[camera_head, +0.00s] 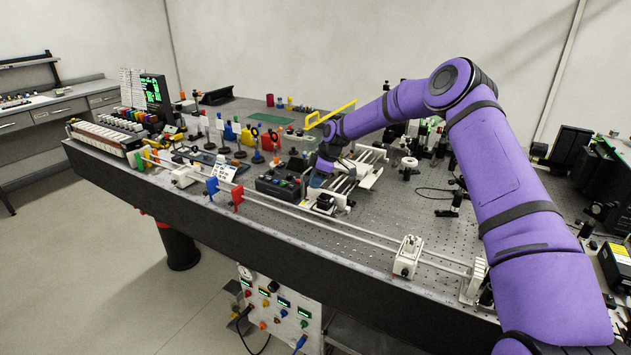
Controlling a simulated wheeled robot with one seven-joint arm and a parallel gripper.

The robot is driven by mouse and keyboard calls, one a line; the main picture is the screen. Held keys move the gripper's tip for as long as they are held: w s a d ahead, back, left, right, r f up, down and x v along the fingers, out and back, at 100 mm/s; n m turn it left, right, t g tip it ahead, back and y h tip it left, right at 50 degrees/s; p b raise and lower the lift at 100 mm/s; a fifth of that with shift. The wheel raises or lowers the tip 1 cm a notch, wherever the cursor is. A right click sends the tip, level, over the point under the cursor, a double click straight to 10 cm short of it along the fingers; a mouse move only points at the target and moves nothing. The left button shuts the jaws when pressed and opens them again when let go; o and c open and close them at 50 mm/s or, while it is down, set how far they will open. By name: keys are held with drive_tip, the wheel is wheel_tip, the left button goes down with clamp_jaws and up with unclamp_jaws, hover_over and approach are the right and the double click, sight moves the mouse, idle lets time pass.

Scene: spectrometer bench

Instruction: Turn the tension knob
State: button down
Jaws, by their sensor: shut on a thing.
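My purple arm reaches in from the right over the bench, and my gripper (318,174) points down at the white rail device in the middle. It is shut on a small blue part (315,182), which appears to be the tension knob. The fingers and wrist hide most of it, so its turn angle cannot be read. The white rail device (345,180) lies just right of the gripper, with pale parallel rails. A white block with a dark round top (325,203) stands just in front of the gripper.
A black control box with coloured buttons (279,183) sits close left of the gripper. A yellow handle-like bar (331,114) rises behind the wrist. Bare perforated bench (400,215) lies to the right.

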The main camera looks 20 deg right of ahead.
drive_tip(key=shift+w+d+n+g, duration=0.1)
drive_tip(key=shift+n+g, duration=0.3)
drive_tip(key=shift+n, duration=0.7)
drive_tip(key=c, duration=1)
unclamp_jaws()
drive_tip(key=v, duration=1)
drive_tip(key=shift+d+r, duration=0.2)
drive_tip(key=shift+r, duration=0.1)
